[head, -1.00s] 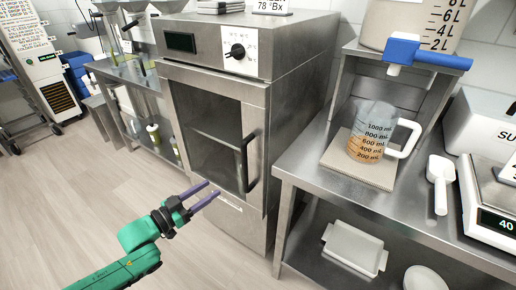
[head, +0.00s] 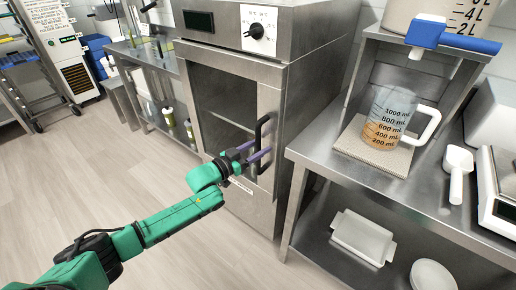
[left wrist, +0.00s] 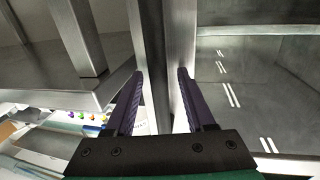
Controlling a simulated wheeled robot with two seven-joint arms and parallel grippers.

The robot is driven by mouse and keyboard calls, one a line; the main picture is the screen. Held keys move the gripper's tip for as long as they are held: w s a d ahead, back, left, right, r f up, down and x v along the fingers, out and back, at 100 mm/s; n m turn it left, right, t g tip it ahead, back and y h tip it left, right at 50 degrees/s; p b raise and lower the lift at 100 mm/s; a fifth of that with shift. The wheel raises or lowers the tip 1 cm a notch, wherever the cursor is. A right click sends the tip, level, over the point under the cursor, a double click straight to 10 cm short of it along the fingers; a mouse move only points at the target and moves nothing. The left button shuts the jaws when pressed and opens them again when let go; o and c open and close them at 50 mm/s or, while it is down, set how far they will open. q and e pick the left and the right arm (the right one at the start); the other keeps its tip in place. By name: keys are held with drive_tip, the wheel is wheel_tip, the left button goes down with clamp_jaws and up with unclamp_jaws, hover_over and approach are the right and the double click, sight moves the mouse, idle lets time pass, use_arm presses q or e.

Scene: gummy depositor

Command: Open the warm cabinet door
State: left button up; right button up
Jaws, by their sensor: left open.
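The warm cabinet (head: 325,70) is a steel box with a dial and a dark display on top. Its door (head: 235,65) has a glass pane and looks shut. A black vertical handle (head: 260,130) is at the door's right side. My left gripper (head: 268,156) is open, with its purple fingers at the lower part of the handle; I cannot tell whether they touch it. My right gripper is not in view.
A steel bench (head: 430,205) stands close on the right, with a measuring jug (head: 388,115), a white scoop (head: 457,170) and a scale. A white tray (head: 362,238) is on its lower shelf. Another bench (head: 150,68) is left of the cabinet. The floor (head: 130,165) in front is clear.

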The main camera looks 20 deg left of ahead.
use_arm(q)
clamp_jaws()
drive_tip(key=shift+s, duration=0.1)
idle(1.2)
